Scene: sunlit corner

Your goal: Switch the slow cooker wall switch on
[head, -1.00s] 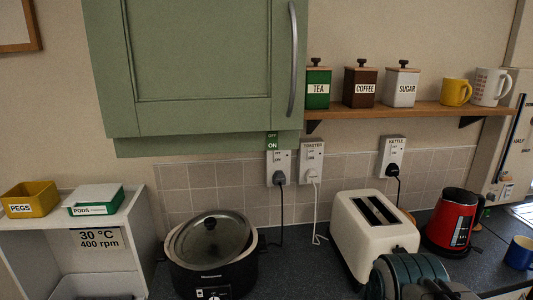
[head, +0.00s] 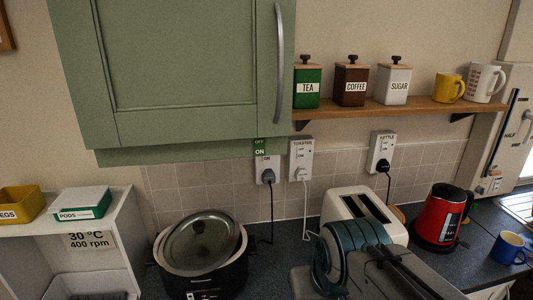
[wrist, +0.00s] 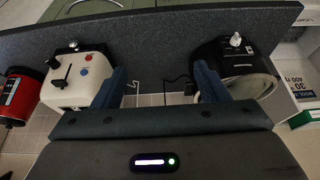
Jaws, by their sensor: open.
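The slow cooker wall switch (head: 267,168) is a white plate on the tiled wall just under the green cabinet. A dark plug sits in it, and its black cord runs down behind the slow cooker (head: 200,255). The black slow cooker with a lid stands on the worktop and shows at right in the wrist view (wrist: 225,60). My arm shows low in the head view.
Toaster switch (head: 300,158) and kettle switch (head: 381,151) are to the right. The white toaster (head: 365,217) and red kettle (head: 441,216) stand on the worktop. The green cabinet (head: 180,70) overhangs the switch. A shelf (head: 400,112) holds canisters and mugs.

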